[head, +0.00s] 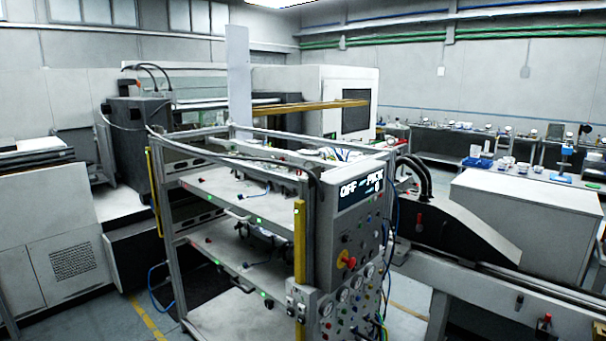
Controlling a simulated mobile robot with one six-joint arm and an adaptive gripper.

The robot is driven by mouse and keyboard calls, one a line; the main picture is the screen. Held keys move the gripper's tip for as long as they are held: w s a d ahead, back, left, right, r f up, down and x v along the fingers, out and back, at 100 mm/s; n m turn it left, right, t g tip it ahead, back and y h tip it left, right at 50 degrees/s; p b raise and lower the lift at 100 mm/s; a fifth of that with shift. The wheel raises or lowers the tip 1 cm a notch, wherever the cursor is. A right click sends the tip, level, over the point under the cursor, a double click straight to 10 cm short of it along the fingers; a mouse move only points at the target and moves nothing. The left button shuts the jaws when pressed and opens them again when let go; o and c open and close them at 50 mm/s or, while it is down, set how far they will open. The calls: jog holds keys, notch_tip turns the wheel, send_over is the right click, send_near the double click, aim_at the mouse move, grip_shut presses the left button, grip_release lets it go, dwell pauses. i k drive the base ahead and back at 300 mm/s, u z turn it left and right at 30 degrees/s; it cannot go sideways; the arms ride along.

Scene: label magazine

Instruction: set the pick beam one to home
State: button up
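A grey control panel (352,230) stands at the front right end of an open metal rack. Its lit display (361,188) seems to read "OFF" and "PICK", with a small character below that I cannot make out. Under the display are small knobs and a red and yellow rotary switch (346,260). Lower down is a block of gauges and coloured buttons (345,302). The labels are too small to read, so I cannot tell which control or part is pick beam one. My gripper is not in view.
The rack (222,188) has shelves with cables and small green lights. Yellow strips (300,242) mark its uprights. Cables and hoses hang beside the panel. A black sloped housing (450,228) and a white cabinet (525,215) stand at right. Floor shows at front left.

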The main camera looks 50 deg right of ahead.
aim_at(252, 146)
jog(key=u, duration=1)
jog(key=i, duration=1.05)
jog(key=z, duration=4.85)
jog(key=i, duration=0.1)
jog(key=u, duration=2.55)
